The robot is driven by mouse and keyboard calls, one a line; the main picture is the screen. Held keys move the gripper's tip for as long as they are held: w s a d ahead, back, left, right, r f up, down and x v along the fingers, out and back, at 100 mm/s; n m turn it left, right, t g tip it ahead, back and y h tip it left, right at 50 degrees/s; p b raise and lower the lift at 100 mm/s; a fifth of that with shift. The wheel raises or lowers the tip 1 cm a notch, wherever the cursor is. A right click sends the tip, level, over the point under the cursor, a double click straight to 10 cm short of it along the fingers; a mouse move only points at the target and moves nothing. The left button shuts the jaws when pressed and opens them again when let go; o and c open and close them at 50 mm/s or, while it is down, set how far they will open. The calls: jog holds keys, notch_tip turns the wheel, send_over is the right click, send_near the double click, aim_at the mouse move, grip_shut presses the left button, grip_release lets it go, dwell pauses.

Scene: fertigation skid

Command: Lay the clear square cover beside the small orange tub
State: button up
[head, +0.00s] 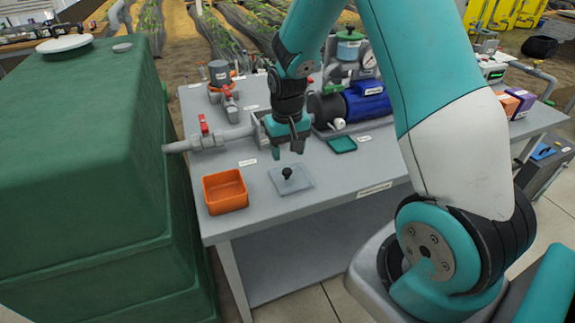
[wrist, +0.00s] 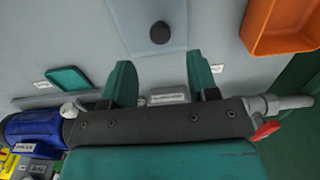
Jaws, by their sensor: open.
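The clear square cover (head: 300,182) lies flat on the grey bench just right of the small orange tub (head: 226,192), with a narrow gap between them. A black knob stands at the cover's middle. My gripper (head: 289,153) is above the bench, a little behind the cover, open and empty. In the wrist view, the gripper's teal fingers (wrist: 160,82) are spread apart, and the cover (wrist: 130,22) with its knob lies beyond their tips. The tub (wrist: 262,42) shows at the top right there, apart from the cover.
A teal tray (head: 342,144) lies behind and right of the cover. A grey pipe with a red-handled valve (head: 206,132) and a blue pump (head: 366,102) stand behind. A large green tank (head: 80,170) borders the bench's left. The bench right of the cover is clear.

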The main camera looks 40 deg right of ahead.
aim_at(286, 172)
jog(key=s+a+r+n+y, duration=0.2)
jog(key=s+a+r+n, duration=0.3)
jog(key=a+r, duration=0.7)
jog(key=s+a+r+n+y, duration=0.1)
jog(key=s+a+r+n, duration=0.1)
jog(key=s, duration=0.6)
jog(key=s+a+r+n+y, duration=0.1)
jog(key=s+a+r+n, duration=0.2)
jog(key=s+a, duration=0.4)
jog(key=s+r, duration=0.1)
jog(key=s, duration=0.1)
jog(key=shift+s+a+r, duration=0.15)
jog(key=shift+s+r, duration=0.15)
